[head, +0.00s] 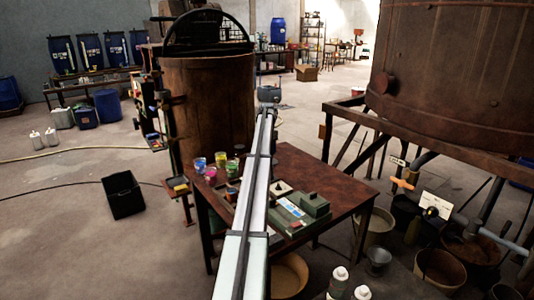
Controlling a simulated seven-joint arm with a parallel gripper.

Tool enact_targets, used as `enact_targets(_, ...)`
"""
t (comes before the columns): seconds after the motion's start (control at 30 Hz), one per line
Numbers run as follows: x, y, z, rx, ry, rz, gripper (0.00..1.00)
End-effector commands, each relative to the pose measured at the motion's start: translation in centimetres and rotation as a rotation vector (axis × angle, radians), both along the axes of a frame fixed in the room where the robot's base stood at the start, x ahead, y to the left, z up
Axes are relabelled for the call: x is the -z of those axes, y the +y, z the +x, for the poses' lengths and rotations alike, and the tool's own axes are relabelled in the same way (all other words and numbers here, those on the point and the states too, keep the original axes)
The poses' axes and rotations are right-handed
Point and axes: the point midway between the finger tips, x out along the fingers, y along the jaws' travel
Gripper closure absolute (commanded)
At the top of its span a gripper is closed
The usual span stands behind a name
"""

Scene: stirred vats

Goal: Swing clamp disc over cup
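Several small cups with coloured contents stand at the left end of the brown table (345,182). A green-grey device (300,212) with a raised block lies right of my arm. My gripper (268,93) appears small at the arm's far end, above and beyond the table in the picture. Its fingers are too small to read.
A rusty vat (208,105) stands behind the table, and a larger vat (455,75) on a frame is at right. Buckets (440,268) and pipes crowd the lower right. A black crate (123,194) is on the floor at left. The table's right part is bare.

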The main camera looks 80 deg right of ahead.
Motion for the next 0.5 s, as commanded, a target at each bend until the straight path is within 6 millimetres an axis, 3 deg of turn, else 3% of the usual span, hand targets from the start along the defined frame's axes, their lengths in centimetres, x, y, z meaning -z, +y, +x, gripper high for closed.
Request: enact_targets(0.5, -9.4, -0.1, 0.0, -0.001, 0.000, -0.001, 0.63)
